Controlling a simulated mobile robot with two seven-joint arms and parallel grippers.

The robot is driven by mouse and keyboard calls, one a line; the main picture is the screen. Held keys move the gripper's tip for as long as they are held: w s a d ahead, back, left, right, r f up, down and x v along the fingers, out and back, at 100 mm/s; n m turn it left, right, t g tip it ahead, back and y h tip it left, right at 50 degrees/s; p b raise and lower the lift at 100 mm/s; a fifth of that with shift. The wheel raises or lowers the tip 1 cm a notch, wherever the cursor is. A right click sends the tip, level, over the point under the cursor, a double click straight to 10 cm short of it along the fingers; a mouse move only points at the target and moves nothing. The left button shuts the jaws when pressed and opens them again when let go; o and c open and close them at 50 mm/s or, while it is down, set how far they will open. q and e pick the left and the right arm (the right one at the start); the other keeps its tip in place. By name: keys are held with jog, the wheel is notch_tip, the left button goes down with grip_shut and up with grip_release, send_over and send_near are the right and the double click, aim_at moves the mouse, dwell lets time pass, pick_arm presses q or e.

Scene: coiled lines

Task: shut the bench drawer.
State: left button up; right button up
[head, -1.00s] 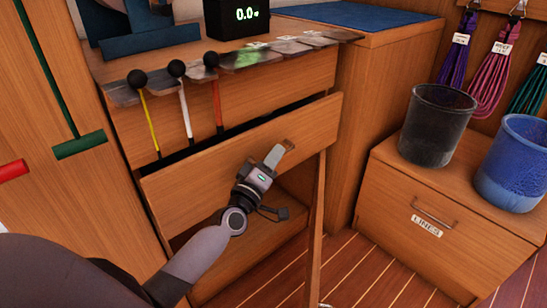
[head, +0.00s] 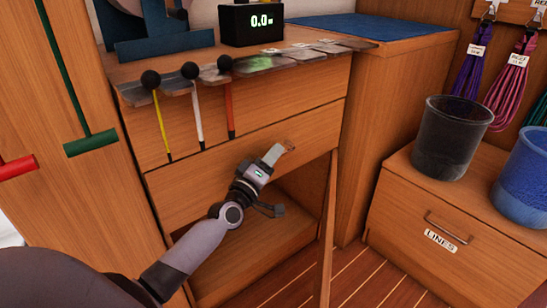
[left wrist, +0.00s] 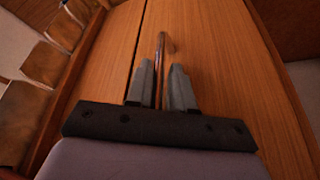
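The bench drawer (head: 200,188) is a wooden front under the upper panel of the bench. Its front stands flush or nearly flush with the panel above, and only a thin seam shows along its top. My left gripper (head: 276,153) is at the right part of the drawer front. In the left wrist view the two grey fingers (left wrist: 162,88) point at the wood and stand apart. The drawer's thin bar handle (left wrist: 161,50) lies between them, with small gaps beside it. In the head view my gripper hides most of the handle. My right gripper is out of view.
Yellow, white and red rods with black knobs (head: 190,70) hang in front of the upper panel. An open shelf space (head: 285,220) lies below the drawer. A dark bin (head: 450,140) and a blue bin (head: 525,175) stand on a chest labelled LINES (head: 400,225) at right.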

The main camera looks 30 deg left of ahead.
pick_arm(q)
jog(key=shift+a, duration=0.1)
jog(key=p+v, duration=0.1)
jog(key=v, duration=0.6)
jog(key=shift+p, duration=0.35)
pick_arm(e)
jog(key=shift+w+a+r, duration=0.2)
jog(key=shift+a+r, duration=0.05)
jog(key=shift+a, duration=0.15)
pick_arm(q)
jog(key=shift+s, duration=0.1)
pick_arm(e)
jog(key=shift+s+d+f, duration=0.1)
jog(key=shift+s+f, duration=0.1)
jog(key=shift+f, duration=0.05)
